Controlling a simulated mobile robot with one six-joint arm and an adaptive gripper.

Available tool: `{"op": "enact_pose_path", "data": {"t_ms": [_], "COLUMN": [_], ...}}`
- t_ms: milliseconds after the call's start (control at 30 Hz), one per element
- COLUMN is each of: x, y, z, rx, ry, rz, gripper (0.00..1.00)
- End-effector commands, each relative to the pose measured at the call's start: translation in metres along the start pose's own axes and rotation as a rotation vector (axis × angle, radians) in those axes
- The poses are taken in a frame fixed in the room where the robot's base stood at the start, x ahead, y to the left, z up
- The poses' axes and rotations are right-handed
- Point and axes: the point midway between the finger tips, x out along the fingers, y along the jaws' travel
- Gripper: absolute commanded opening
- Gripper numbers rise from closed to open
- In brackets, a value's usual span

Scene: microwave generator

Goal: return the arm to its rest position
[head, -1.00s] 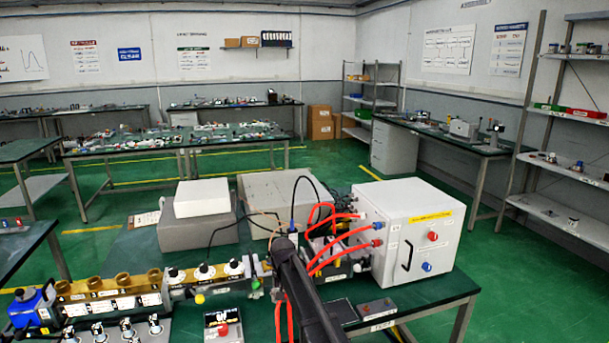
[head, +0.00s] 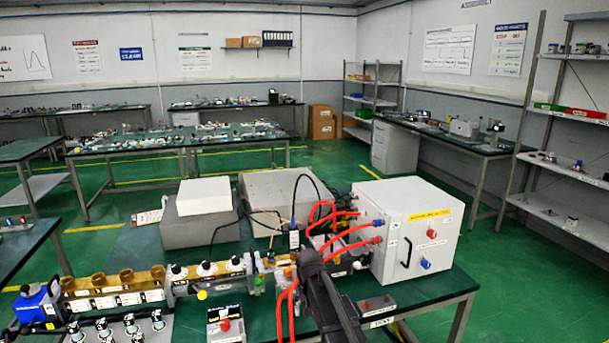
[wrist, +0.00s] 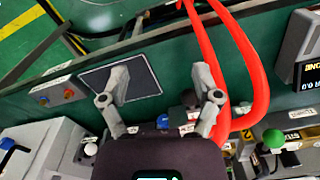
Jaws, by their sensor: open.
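My gripper (wrist: 160,78) is open in the wrist view, its two grey fingers spread with nothing between them. It is above the green bench top (wrist: 165,48). A dark flat plate (wrist: 145,86) lies beyond and partly behind the left finger. In the head view my dark arm reaches over the bench from the bottom edge, just left of the white cabinet (head: 425,205). The fingers cannot be made out there.
Red hoses (head: 345,238) loop from the white cabinet beside my arm. They also pass right of the right finger in the wrist view (wrist: 252,60). A brass and grey waveguide line (head: 115,285) runs along the bench. A button box (head: 375,305) sits near the edge.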

Motion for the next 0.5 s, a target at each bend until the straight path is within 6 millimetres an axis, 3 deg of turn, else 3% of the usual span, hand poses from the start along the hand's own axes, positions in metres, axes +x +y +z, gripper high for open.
{"op": "enact_pose_path", "data": {"t_ms": [300, 500], "x": [-0.001, -0.002], "y": [0.086, 0.129], "z": [0.098, 0.160], "rx": [0.006, 0.006], "ry": [0.000, 0.000], "rz": [0.000, 0.000], "gripper": [0.81, 0.81]}}
